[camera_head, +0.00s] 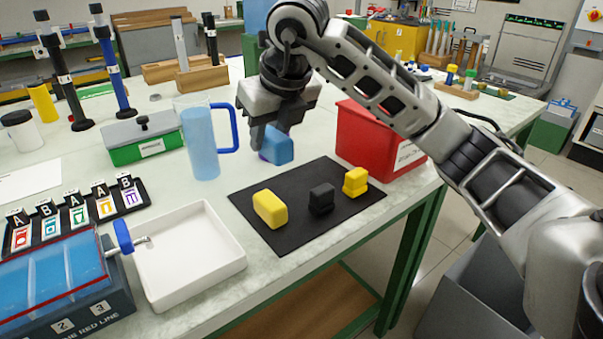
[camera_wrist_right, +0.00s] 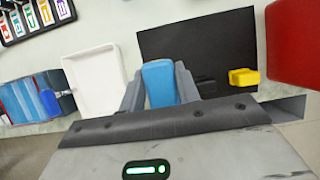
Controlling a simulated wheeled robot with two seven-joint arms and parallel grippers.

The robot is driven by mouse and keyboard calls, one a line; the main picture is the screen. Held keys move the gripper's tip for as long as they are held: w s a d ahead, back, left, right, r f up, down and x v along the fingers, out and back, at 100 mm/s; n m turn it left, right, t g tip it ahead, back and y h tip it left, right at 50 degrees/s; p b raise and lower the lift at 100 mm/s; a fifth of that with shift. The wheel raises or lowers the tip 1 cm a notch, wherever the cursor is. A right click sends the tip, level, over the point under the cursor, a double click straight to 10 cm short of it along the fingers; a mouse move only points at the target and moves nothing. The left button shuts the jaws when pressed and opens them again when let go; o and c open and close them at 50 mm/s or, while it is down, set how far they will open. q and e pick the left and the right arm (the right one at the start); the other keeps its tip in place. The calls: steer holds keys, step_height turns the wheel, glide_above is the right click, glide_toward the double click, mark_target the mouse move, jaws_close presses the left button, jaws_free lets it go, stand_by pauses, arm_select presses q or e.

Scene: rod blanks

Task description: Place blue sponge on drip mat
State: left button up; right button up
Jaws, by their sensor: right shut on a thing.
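My right gripper (camera_head: 273,138) is shut on the blue sponge (camera_head: 279,150) and holds it near the back edge of the black drip mat (camera_head: 290,234). In the right wrist view the blue sponge (camera_wrist_right: 158,85) sits between the two fingers, with the mat (camera_wrist_right: 195,42) beyond it. The sponge's height above the surface is hard to tell. On the mat stand a yellow sponge (camera_head: 270,209), a black block (camera_head: 321,200) and a second yellow piece (camera_head: 355,182). My left gripper is not in view.
A red bin (camera_head: 372,143) stands right behind the mat. A tall blue pitcher (camera_head: 200,145) stands left of the held sponge. A white sink tray (camera_head: 190,262) lies left of the mat. The mat's back area looks bare.

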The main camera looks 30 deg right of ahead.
steer(key=w+d+f, duration=0.2)
steer(key=d, duration=0.1)
steer(key=w+d+f, duration=0.2)
steer(key=d+f, duration=0.1)
steer(key=d, duration=0.1)
steer(key=w+d+f, duration=0.2)
steer(key=d+f, duration=0.1)
steer(key=shift+w+d+f, duration=0.15)
steer(key=shift+w+f, duration=0.05)
steer(key=shift+w, duration=0.05)
steer(key=shift+w+d+f, duration=0.15)
steer(key=shift+d+f, duration=0.1)
steer(key=shift+f, duration=0.15)
steer(key=shift+w+d+f+b, duration=0.15)
steer(key=shift+f+b, duration=0.15)
steer(key=shift+f, duration=1.4)
steer(key=shift+f, duration=0.15)
steer(key=o, duration=0.9)
steer(key=shift+o, duration=0.2)
